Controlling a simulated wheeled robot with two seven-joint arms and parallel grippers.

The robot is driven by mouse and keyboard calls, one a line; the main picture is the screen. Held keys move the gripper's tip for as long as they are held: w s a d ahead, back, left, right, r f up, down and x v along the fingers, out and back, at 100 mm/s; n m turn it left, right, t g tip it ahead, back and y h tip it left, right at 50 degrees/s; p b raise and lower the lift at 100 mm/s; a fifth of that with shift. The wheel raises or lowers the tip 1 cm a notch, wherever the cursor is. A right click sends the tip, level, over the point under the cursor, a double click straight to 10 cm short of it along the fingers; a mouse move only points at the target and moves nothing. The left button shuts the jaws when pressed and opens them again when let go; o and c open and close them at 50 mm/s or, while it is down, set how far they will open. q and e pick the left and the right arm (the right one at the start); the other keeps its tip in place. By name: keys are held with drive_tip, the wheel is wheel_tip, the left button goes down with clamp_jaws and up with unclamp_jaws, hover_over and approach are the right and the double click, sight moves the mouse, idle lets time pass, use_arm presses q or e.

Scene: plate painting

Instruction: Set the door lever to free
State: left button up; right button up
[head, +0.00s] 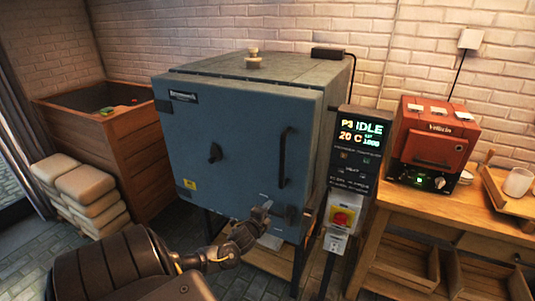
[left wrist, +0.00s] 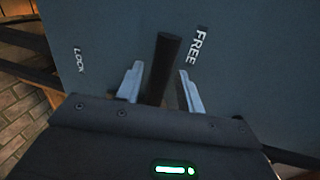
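The blue kiln door (head: 240,130) is shut in the head view. Its dark lever (left wrist: 163,65) shows in the left wrist view, standing between my two fingers. The lever's tip lies between the LOCK label (left wrist: 78,60) and the FREE label (left wrist: 199,46), nearer to FREE. My left gripper (head: 266,207) is at the lower right of the door in the head view. In the left wrist view the gripper (left wrist: 160,85) is open, its pale fingers on either side of the lever with gaps visible. The lever's base is hidden behind the gripper. My right gripper is not in view.
A vertical door handle (head: 284,157) is above my gripper, and a small dark knob (head: 215,152) is left of it. A control panel (head: 358,150) reading IDLE stands to the right, above a red stop button (head: 341,217). A wooden bench (head: 390,207) carries an orange oven (head: 434,143).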

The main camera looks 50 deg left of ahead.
use_arm(q)
drive_tip(key=shift+s, duration=0.1)
drive_tip(key=b+v, duration=0.1)
drive_tip(key=v, duration=0.9)
drive_tip(key=shift+s+d, duration=0.15)
drive_tip(key=shift+s, duration=0.1)
drive_tip(key=shift+r, duration=0.1)
